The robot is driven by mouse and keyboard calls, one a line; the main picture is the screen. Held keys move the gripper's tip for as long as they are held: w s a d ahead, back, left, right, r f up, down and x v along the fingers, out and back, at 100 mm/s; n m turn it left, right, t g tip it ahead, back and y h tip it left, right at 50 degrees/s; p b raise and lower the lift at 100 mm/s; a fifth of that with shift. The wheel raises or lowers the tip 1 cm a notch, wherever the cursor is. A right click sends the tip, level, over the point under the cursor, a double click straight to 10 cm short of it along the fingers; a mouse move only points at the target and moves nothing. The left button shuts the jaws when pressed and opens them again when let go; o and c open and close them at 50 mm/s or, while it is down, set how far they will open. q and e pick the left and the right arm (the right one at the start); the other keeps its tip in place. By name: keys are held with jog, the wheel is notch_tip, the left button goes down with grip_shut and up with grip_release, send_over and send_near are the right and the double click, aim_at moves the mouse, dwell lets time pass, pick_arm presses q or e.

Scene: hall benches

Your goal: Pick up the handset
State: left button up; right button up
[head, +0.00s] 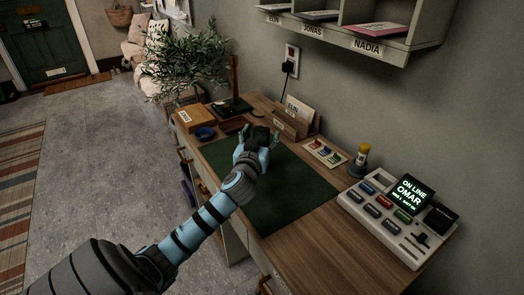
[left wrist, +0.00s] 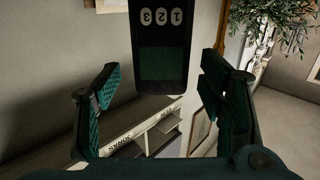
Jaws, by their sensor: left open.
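A dark slab with round keys marked 1, 2 and 3 (left wrist: 160,50), which looks like the handset, hangs into the top middle of the left wrist view. In the head view a dark block (head: 261,133), probably the same thing, shows at my left gripper (head: 260,141) above the far part of the desk. The left gripper is open. In the left wrist view its fingers (left wrist: 160,95) stand on either side of the slab with gaps between. The slab's far end is out of that view. My right gripper is not in view.
The wooden desk (head: 325,225) carries a green mat (head: 290,190), a console with a lit screen (head: 370,222), a letter holder (head: 284,125) and a small yellow-topped bottle (head: 361,157). A black base with a brown post (head: 234,85) stands behind. Wall shelves (head: 350,38) hang above.

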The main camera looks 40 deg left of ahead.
pick_arm(q)
jog(key=shift+x, duration=0.9)
jog(key=shift+s, duration=0.1)
grip_shut()
